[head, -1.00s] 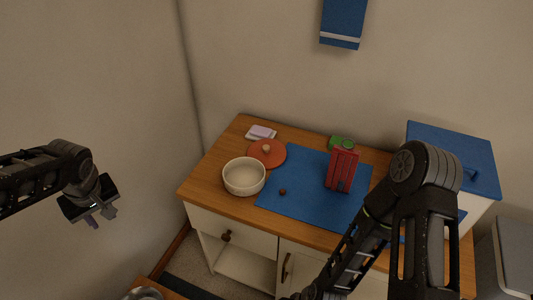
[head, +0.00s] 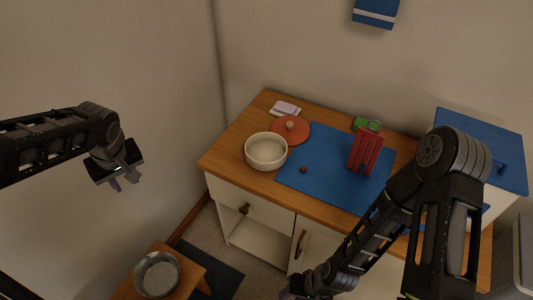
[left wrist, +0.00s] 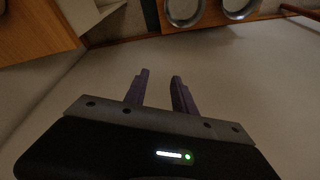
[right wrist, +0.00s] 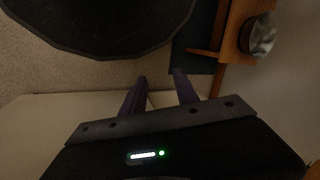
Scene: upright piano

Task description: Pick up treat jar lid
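The treat jar lid, an orange-red disc with a light knob (head: 290,129), lies flat on the wooden counter behind a white bowl-like jar (head: 266,151). My left gripper (head: 121,181) is open and empty, in the air left of the counter; its spread fingers also show in the left wrist view (left wrist: 158,88). My right gripper is low in front of the cabinet, its fingers mostly hidden in the head view. In the right wrist view its fingers (right wrist: 160,85) are apart with nothing between them.
A blue mat (head: 325,172) on the counter holds a red box (head: 365,152) and a small dark ball (head: 303,169). A green item (head: 367,125) and a pale block (head: 285,108) stand at the back. A wooden stool (head: 192,278) with a metal bowl (head: 157,274) is below left.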

